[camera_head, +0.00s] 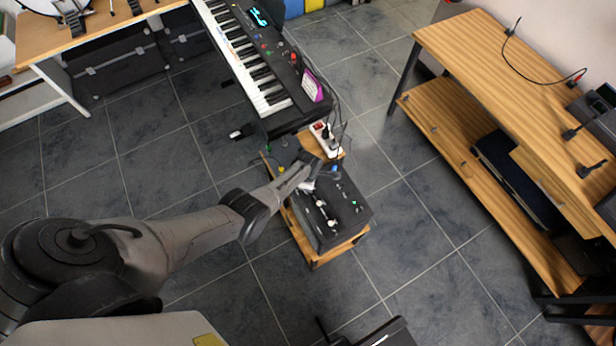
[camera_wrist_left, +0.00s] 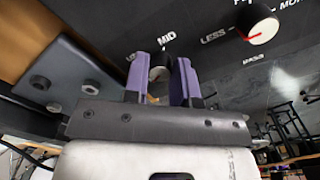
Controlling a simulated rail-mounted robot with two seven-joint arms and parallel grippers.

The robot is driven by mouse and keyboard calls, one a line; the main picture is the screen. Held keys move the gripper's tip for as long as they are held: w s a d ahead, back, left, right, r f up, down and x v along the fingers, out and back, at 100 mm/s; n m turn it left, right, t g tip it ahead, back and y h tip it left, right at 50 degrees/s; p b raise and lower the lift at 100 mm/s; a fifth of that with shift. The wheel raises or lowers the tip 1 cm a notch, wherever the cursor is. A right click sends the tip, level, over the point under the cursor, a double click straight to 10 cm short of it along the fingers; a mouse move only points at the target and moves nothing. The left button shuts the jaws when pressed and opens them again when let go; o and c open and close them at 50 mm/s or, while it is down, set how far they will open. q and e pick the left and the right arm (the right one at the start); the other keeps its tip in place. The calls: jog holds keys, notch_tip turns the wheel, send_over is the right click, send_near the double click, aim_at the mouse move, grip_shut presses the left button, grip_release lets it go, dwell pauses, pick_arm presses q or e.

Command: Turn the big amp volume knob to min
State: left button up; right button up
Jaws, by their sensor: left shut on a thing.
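The black amp (camera_head: 345,214) stands on a low wooden base on the floor, with a row of knobs on its top panel. My left gripper (camera_head: 310,180) reaches over the panel's far left part. In the left wrist view, its purple fingers (camera_wrist_left: 160,82) are shut on a small amp knob (camera_wrist_left: 158,73), close to the printed word MID. A larger black knob with a red mark (camera_wrist_left: 260,25) sits to the right of the fingers, apart from them, near the words LESS and MORE. Much of the held knob is hidden by the fingers.
A keyboard (camera_head: 262,60) stands behind the amp, with cables and a power strip (camera_head: 325,139) between them. A wooden desk (camera_head: 490,55) with a lower shelf is at right. A dark object (camera_head: 385,335) is cut off at the bottom. Tiled floor around the amp is mostly clear.

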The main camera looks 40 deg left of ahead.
pick_arm(q)
jog(key=shift+n, duration=1.9)
jog(key=o, duration=0.9)
jog(key=shift+r, duration=0.15)
jog(key=shift+r+p, duration=0.35)
jog(key=shift+p, duration=0.1)
notch_tip(320, 180, up, 13)
jog(key=p, duration=0.4)
